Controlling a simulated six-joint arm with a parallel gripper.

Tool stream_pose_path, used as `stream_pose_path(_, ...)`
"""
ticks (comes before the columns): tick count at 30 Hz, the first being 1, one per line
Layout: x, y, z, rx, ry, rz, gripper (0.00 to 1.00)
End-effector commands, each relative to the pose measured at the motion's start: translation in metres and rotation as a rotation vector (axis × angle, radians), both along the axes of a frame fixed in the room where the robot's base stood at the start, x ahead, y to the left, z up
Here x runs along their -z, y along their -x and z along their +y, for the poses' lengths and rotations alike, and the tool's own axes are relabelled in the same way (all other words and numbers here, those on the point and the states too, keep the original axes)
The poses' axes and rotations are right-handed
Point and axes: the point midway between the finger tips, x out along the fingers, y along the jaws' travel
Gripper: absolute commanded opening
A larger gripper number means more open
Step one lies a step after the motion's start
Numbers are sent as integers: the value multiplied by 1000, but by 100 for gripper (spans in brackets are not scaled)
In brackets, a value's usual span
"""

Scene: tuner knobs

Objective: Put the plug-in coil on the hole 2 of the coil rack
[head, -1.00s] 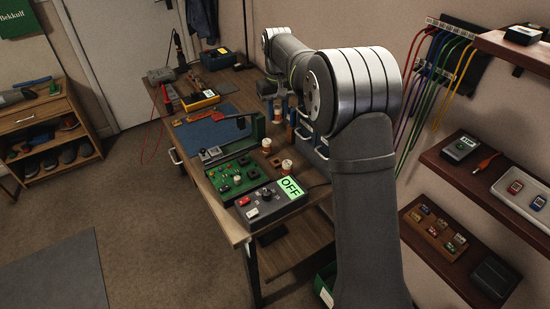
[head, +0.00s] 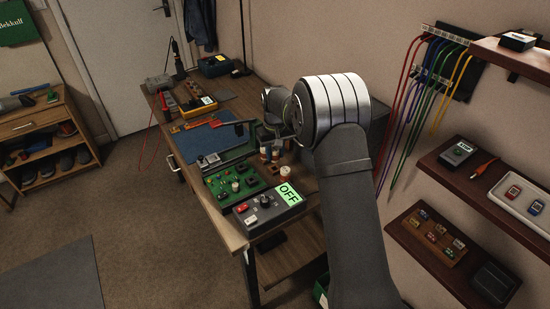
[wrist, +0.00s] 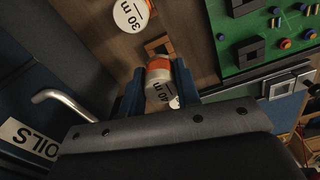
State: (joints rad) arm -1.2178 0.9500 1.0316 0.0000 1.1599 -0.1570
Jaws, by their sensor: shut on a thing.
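My gripper (wrist: 157,72) is shut on a plug-in coil (wrist: 158,68) with a white top, an orange band and a "40 m" label, held between its blue fingers. A second white-topped coil marked "30 m" (wrist: 134,14) stands ahead of it, apart from the gripper. A brown, square-edged wooden piece (wrist: 158,46) lies just beyond the held coil; I cannot tell if it is part of the coil rack. The rack's holes are not readable.
A green circuit board (head: 232,183) and a grey box with a lit "OFF" display (head: 288,193) stand at the bench's front. A blue mat (head: 200,141) lies behind. A "COILS" label (wrist: 32,140) and metal handle (wrist: 68,105) show in the wrist view.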

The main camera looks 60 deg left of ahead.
Motion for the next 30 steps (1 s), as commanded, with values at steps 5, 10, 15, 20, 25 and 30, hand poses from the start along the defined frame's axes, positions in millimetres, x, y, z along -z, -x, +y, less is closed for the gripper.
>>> stream_pose_path(5,25,0,0,0,1,0,7)
stream_pose_path(10,26,0,0,0,-1,0,7)
stream_pose_path(15,28,0,0,0,0,0,7)
stream_pose_path(20,33,0,0,0,0,0,7)
stream_pose_path(25,38,0,0,0,0,0,7)
stream_pose_path(30,38,0,0,0,0,0,46)
